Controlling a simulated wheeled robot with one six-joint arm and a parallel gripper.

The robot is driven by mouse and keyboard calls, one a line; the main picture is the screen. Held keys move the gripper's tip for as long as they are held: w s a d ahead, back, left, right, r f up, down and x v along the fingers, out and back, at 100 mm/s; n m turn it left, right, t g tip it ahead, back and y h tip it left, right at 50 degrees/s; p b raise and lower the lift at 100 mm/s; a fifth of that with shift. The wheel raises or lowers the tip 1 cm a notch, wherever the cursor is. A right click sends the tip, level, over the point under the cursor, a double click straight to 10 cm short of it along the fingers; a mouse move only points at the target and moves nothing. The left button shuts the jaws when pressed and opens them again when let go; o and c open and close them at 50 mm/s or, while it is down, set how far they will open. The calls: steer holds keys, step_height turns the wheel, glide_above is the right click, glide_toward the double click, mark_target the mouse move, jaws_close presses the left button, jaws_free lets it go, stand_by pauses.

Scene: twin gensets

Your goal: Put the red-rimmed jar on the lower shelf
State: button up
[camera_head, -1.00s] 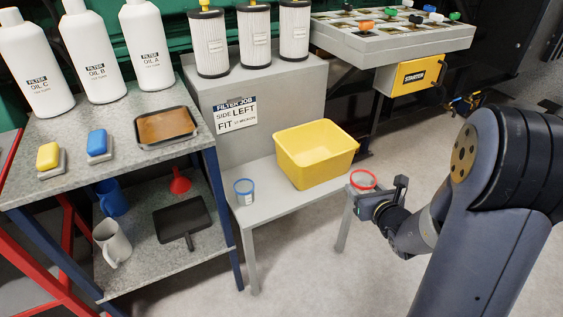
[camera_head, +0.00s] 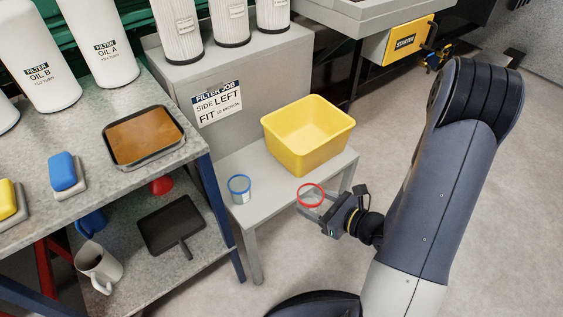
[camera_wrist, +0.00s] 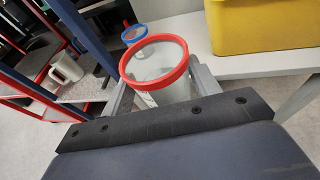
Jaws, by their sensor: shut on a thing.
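The red-rimmed jar (camera_head: 311,195) is clear with a red ring at its top. My gripper (camera_head: 318,207) is shut on it and holds it off the front of the small grey table. In the wrist view the jar (camera_wrist: 158,72) stands between the two grey fingers, its open top towards the camera. The lower shelf (camera_head: 123,262) of the workbench at the left holds a dark dustpan (camera_head: 170,226), a pale mug (camera_head: 98,265), a blue mug (camera_head: 90,222) and a red funnel (camera_head: 161,186). The shelf's back is partly hidden by the bench top.
A blue-rimmed jar (camera_head: 239,188) and a yellow bin (camera_head: 308,136) stand on the small grey table (camera_head: 262,208). A blue bench leg (camera_head: 219,217) stands at the shelf's right front corner. The shelf's front strip right of the pale mug looks clear.

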steer(key=shift+s+a, duration=0.2)
steer(key=shift+a, duration=0.05)
steer(key=shift+w+a, duration=0.25)
steer(key=w+a+b, duration=0.1)
steer(key=w+a, duration=0.9)
steer(key=w, duration=0.5)
steer(key=shift+w+a+f+b, duration=0.15)
steer(key=shift+f+b, duration=0.3)
steer(key=shift+f, duration=0.75)
steer(key=shift+w+f+b, duration=0.1)
steer(key=shift+f+b, duration=0.3)
steer(key=shift+f, duration=0.75)
steer(key=shift+w+a+f+b, duration=0.15)
steer(key=shift+f+b, duration=0.3)
steer(key=shift+f, duration=0.75)
steer(key=o, duration=1.1)
